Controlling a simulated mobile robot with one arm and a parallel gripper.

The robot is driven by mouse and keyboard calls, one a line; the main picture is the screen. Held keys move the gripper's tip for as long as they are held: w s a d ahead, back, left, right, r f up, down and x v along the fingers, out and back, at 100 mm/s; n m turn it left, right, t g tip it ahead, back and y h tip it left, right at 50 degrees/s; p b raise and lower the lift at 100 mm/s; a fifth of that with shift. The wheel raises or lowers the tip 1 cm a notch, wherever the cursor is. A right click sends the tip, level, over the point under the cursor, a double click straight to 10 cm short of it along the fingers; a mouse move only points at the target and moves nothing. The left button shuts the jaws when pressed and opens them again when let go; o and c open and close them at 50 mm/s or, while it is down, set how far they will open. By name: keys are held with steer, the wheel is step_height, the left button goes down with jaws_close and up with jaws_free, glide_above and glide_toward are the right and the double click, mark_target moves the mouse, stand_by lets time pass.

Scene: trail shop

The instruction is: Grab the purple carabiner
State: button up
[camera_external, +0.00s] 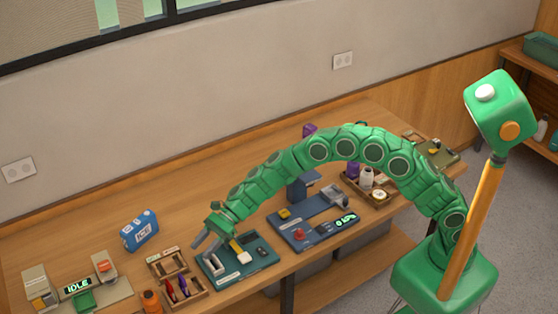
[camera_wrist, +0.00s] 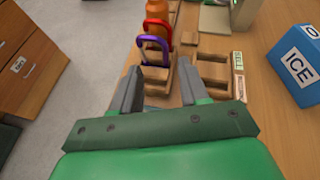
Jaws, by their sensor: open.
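A purple carabiner (camera_wrist: 153,38) stands upright in a wooden holder (camera_external: 204,292), and it also shows in the external view (camera_external: 183,285). A red carabiner (camera_wrist: 160,23) stands just behind it in the wrist view and to its left in the external view (camera_external: 170,290). My gripper (camera_wrist: 158,78) is open and empty. In the wrist view the purple carabiner is ahead of the fingertips, roughly in line with the gap between them. In the external view my gripper (camera_external: 203,238) is above and to the right of the carabiner.
An orange bottle (camera_external: 151,301) stands beside the holder. A small wooden tray (camera_external: 168,265) is behind it. A blue ICE pack (camera_external: 140,230) is farther back. A teal board (camera_external: 236,258) lies below my arm. A scale reading IDLE (camera_external: 78,288) is at the left.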

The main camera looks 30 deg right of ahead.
mark_target(180, 277)
steer(key=shift+m, duration=0.9)
steer(key=shift+w+d+f+x, duration=0.15)
steer(key=shift+f+x, duration=0.2)
steer(key=shift+x, duration=1.6)
steer(key=shift+w+d+f+x, duration=0.1)
steer(key=shift+f+x, duration=0.25)
steer(key=shift+x, duration=1.6)
steer(key=shift+w+d+f+x, duration=0.15)
steer(key=shift+f+x, duration=0.25)
steer(key=shift+x, duration=1.55)
steer(key=shift+s+a+f, duration=0.1)
steer(key=shift+a+f, duration=0.05)
steer(key=shift+a, duration=0.35)
steer(key=shift+c, duration=0.2)
jaws_close()
